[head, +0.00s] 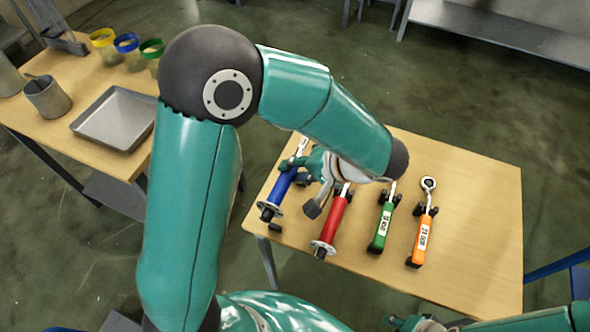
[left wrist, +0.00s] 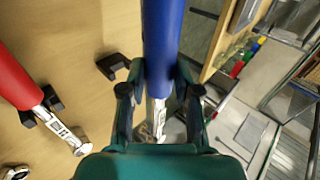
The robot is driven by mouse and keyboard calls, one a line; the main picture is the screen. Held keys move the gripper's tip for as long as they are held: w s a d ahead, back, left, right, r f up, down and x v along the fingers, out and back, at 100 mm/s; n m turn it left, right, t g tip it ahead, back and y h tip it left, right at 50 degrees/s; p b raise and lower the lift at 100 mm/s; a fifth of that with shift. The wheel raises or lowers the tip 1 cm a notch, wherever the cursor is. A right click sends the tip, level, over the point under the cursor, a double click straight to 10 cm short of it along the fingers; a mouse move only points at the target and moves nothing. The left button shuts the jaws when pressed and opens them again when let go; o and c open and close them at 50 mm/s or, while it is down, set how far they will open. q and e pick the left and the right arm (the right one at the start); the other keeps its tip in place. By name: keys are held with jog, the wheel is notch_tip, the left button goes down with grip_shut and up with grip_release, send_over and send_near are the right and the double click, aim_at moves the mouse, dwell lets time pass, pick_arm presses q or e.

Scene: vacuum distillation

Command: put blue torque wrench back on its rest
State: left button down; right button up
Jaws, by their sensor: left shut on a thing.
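The blue torque wrench (head: 283,187) is at the left edge of the table, and its blue handle also shows in the left wrist view (left wrist: 162,40). My left gripper (head: 303,176) is shut on it, with one finger on each side in the left wrist view (left wrist: 158,95). Its silver head end shows between the fingers. A black rest piece (left wrist: 112,66) lies on the table beside the handle, apart from it in that view. Whether the wrench touches any rest is unclear. My right gripper (head: 420,323) is partly visible at the bottom edge; its fingers are unclear.
Red (head: 333,220), green (head: 382,228) and orange (head: 422,236) wrenches lie in a row to the right on the wooden table (head: 480,210). Another table at left holds a metal tray (head: 115,118), a metal cup (head: 47,97) and coloured containers (head: 127,45).

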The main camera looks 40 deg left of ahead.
pick_arm(q)
jog(key=shift+f+b, duration=2.7)
jog(key=shift+f, duration=0.2)
jog(key=shift+b, duration=0.5)
jog(key=shift+f+b, duration=1.45)
jog(key=shift+f, duration=0.05)
jog(key=c, duration=0.7)
grip_release()
jog(key=shift+c, duration=0.2)
jog(key=shift+s, duration=0.1)
